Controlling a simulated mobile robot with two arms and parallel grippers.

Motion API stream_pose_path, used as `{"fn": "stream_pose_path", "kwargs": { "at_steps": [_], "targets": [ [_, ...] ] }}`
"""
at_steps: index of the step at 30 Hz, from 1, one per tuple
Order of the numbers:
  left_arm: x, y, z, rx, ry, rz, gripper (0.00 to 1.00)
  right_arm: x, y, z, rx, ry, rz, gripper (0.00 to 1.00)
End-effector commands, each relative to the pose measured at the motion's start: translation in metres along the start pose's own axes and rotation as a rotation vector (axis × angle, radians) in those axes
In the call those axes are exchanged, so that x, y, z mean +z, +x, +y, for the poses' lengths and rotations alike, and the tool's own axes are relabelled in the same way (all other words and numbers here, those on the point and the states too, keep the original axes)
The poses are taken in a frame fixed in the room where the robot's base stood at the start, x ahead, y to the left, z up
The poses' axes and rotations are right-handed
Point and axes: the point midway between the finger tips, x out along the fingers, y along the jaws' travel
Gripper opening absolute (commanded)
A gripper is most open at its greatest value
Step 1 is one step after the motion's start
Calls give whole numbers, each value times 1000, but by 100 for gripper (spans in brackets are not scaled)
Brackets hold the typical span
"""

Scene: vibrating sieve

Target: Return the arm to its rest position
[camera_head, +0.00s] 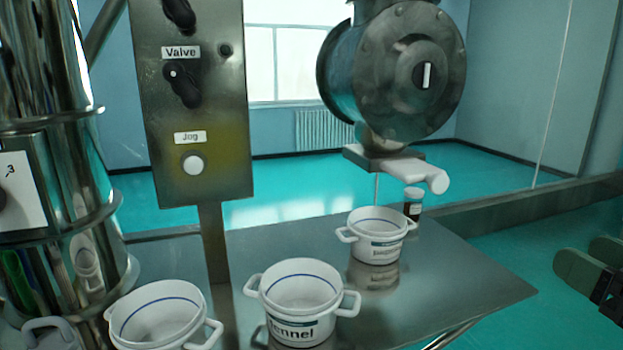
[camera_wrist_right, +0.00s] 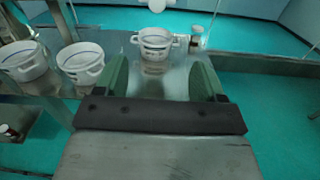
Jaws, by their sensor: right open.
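My right gripper (camera_head: 590,272) is at the right edge of the head view, over the floor and to the right of the metal table (camera_head: 470,272). In the right wrist view its two green fingers (camera_wrist_right: 162,80) are spread apart with nothing between them. The white pot under the spout (camera_head: 380,234) stands upright on the table, apart from the gripper. It also shows beyond the fingertips in the right wrist view (camera_wrist_right: 155,42). My left gripper is not clearly seen in either view.
Two more white pots stand nearer, one in the middle (camera_head: 300,300) and one at left (camera_head: 160,315). A small dark jar (camera_head: 412,203) is behind the far pot. A control panel (camera_head: 192,100) and a round metal valve housing (camera_head: 400,75) rise above the table. The floor at right is clear.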

Motion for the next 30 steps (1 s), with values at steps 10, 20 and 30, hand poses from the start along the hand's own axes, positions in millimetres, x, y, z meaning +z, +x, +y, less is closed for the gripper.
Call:
{"fn": "stream_pose_path", "kwargs": {
  "at_steps": [10, 20, 30],
  "targets": [
    [-2, 0, -4, -5, 2, 5, 43, -14, 34, -39, -33, 197, -22, 70],
    [4, 0, -4, -5, 1, -5, 43, -75, 86, -114, -142, 592, -53, 70],
    [4, 0, -3, -4, 0, -6, 43, -298, 107, -206, -494, 1322, -75, 70]
  ]
}}
